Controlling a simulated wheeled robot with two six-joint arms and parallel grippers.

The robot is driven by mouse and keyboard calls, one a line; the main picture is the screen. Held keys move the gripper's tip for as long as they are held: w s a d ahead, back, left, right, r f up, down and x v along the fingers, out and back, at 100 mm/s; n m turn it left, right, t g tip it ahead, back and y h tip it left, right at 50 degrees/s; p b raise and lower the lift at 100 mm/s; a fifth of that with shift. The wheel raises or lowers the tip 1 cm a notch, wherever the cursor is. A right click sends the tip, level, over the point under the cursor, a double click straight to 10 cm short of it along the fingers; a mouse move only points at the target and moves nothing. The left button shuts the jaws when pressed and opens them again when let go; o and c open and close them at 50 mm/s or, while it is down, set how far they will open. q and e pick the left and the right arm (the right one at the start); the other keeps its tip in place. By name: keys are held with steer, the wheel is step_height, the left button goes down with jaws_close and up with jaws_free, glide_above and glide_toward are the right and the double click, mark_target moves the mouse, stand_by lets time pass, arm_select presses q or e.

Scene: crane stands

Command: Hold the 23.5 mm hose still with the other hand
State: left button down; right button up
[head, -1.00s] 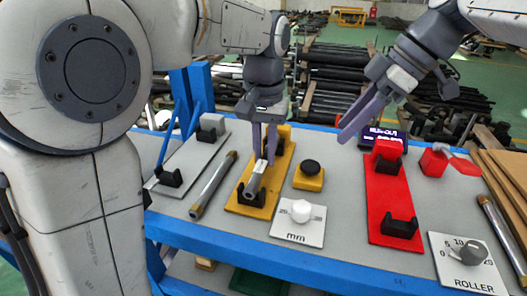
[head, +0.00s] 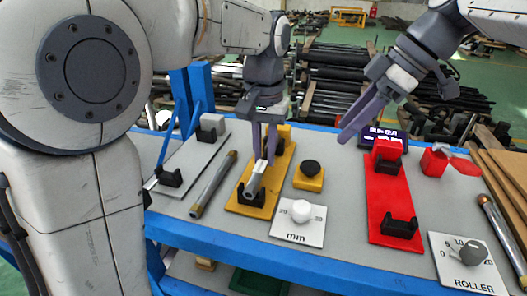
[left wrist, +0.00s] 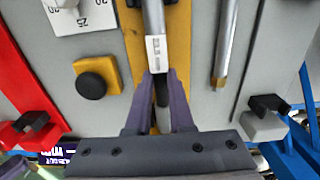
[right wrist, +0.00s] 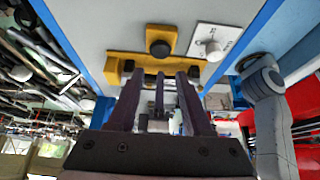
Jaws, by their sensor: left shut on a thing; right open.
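The 23.5 mm hose (head: 256,180) is a short grey tube with a white printed label. It lies lengthwise along the yellow stand (head: 238,206), by its near black cradle (head: 253,194). My left gripper (head: 264,158) points down and is shut on the hose. In the left wrist view the labelled hose (left wrist: 155,45) runs up from between the left fingertips (left wrist: 158,80), which hide part of it. My right gripper (head: 345,138) is open and empty, raised above the table's back right. Its spread fingers (right wrist: 160,78) also show in the right wrist view.
A second hose (head: 213,185) lies on the grey table left of the yellow stand, beside a grey stand (head: 195,150). A black button on a yellow block (head: 309,178), a white dial plate (head: 297,228) and a red stand (head: 383,205) are to the right.

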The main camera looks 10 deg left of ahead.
steer(key=c, duration=0.4)
steer(key=shift+w+d+r, duration=0.15)
steer(key=shift+d+r, duration=0.05)
steer(key=shift+r, duration=0.05)
jaws_close()
steer(key=d+r+y, duration=0.1)
steer(key=w+d+r+y, duration=0.1)
steer(key=r, duration=0.1)
steer(key=shift+r+g+y, duration=0.2)
steer(key=shift+g+y, duration=0.2)
